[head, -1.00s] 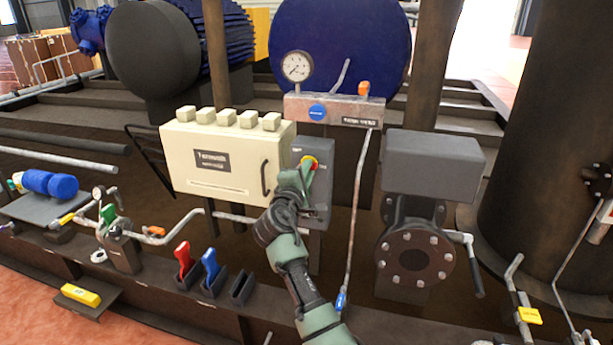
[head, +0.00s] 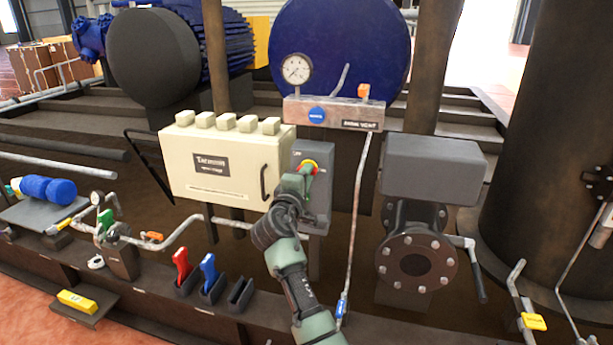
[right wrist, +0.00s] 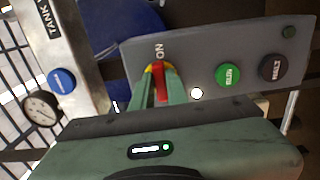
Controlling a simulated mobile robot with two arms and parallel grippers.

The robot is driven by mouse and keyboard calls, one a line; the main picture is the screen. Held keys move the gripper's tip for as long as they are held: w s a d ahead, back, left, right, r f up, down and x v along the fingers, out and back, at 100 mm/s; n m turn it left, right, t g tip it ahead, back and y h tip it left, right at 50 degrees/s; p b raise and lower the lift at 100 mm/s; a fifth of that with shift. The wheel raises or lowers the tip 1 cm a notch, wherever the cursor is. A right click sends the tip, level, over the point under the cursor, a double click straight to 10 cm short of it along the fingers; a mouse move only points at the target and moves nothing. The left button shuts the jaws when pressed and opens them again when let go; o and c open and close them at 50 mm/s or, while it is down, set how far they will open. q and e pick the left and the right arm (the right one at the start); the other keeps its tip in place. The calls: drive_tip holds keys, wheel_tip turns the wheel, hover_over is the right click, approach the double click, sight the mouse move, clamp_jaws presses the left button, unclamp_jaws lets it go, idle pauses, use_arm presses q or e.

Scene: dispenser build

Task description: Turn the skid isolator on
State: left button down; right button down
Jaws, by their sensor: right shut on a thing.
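The skid isolator is a grey box (head: 322,203) right of the cream cabinet in the head view. Its red handle (right wrist: 159,88) sits on a yellow plate, with the word ON on the panel just above it in the right wrist view. My right gripper (right wrist: 160,92) is shut on this handle, one green finger on each side. In the head view the right gripper (head: 298,184) covers part of the box's left side, and only a little red and yellow shows (head: 310,168). My left gripper is not in view.
The cream cabinet (head: 215,165) stands close on the left. A thin pipe (head: 355,230) and a grey flanged valve (head: 415,262) are on the right. Red (head: 182,262) and blue (head: 208,268) handles stand lower left. A green button (right wrist: 228,75) and black button (right wrist: 272,67) share the isolator's panel.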

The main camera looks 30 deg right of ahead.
drive_tip(key=c, duration=1.4)
unclamp_jaws()
